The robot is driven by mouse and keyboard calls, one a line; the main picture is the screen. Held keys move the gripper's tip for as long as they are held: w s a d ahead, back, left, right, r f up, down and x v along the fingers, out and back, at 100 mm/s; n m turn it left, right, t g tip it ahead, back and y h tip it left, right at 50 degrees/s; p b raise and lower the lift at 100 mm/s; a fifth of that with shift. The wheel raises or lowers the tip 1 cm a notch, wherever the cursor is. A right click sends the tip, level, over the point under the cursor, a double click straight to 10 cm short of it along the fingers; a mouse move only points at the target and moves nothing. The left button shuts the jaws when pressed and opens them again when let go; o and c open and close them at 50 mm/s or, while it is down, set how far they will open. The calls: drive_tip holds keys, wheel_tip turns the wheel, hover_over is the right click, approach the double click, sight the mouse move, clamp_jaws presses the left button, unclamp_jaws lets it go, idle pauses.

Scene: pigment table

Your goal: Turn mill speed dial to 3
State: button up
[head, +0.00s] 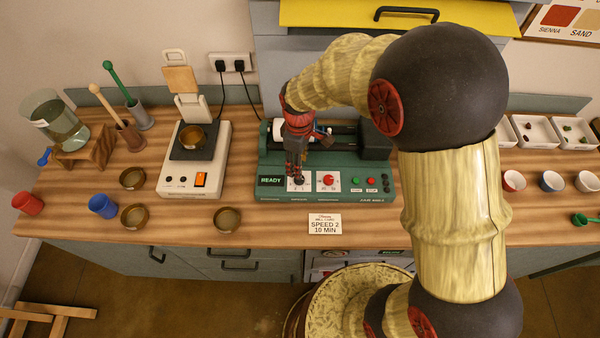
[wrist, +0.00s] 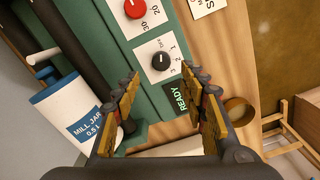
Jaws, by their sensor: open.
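The green mill (head: 380,197) stands on the table, with a lit READY display (head: 270,181) at its front left. Its black dial (wrist: 161,61) sits on a white plate with small numbers; I cannot tell which number it points to. The red dial (wrist: 136,8), marked with 20 and 30, is beside it. My gripper (wrist: 162,75) is open, its fingertips on either side of the black dial in the wrist view, apart from it as far as I can see. In the head view my gripper (head: 297,177) is over the dial and largely hides it.
A card (head: 324,224) reading SPEED 2, 10 MIN lies in front of the mill. A white mill jar (wrist: 72,112) is on the mill.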

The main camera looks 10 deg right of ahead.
wheel_tip(320, 180, down, 7)
drive_tip(key=shift+s+b, duration=0.1)
drive_tip(key=shift+b, duration=0.25)
drive_tip(key=shift+c, duration=0.6)
clamp_jaws()
